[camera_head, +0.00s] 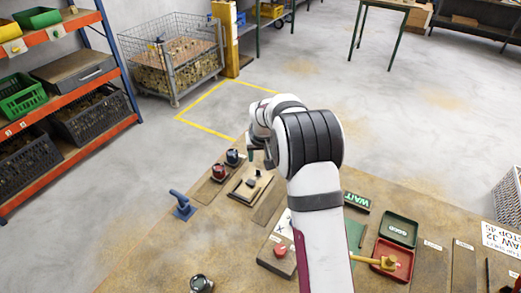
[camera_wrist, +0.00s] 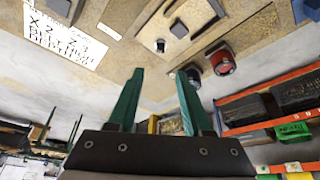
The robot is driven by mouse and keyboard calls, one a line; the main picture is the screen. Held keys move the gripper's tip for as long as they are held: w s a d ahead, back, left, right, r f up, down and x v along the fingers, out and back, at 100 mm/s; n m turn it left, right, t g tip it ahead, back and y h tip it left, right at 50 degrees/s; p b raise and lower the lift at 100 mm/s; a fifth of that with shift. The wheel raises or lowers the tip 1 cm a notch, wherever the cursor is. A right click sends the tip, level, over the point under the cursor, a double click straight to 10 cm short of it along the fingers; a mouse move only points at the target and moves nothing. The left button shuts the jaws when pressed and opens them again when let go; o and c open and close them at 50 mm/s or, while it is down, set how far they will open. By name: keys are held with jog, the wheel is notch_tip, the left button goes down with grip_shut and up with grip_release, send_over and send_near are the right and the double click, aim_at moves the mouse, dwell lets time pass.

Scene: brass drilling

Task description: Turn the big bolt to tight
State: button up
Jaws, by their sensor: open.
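My gripper (camera_wrist: 160,73) shows in the wrist view as two green fingers spread apart, with nothing between them. In the head view my own arm hides most of it. I cannot tell for certain which part is the big bolt. A tan plate (camera_head: 241,195) with a small dark fitting (camera_head: 253,183) lies on the bench beside the arm. The fitting's plate also shows at the top of the wrist view (camera_wrist: 205,17). A red-topped round knob (camera_head: 219,171) and a dark blue one (camera_head: 232,157) stand beyond it. The fingers touch none of these.
A blue clamp-like handle (camera_head: 182,203) stands at the bench's left edge. A red button box (camera_head: 278,254) and a dark knob (camera_head: 201,284) are nearer.

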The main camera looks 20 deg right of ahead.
jog(key=v, duration=0.5)
jog(key=s+a+r+m+g+y, duration=0.15)
jog(key=s+r, duration=0.25)
jog(key=s, duration=0.5)
jog(key=s+a+r+g+h, duration=0.1)
jog(key=s+a+r, duration=0.2)
jog(key=s, duration=0.6)
jog(key=s+a+m+g+y, duration=0.1)
jog(key=s+a, duration=0.1)
jog(key=s, duration=0.9)
jog(key=s+a+f+m+g+y, duration=0.1)
jog(key=s+a, duration=0.2)
jog(key=s, duration=0.8)
jog(key=shift+s+f, duration=0.2)
jog(key=shift+s, duration=0.15)
jog(key=shift+m, duration=0.25)
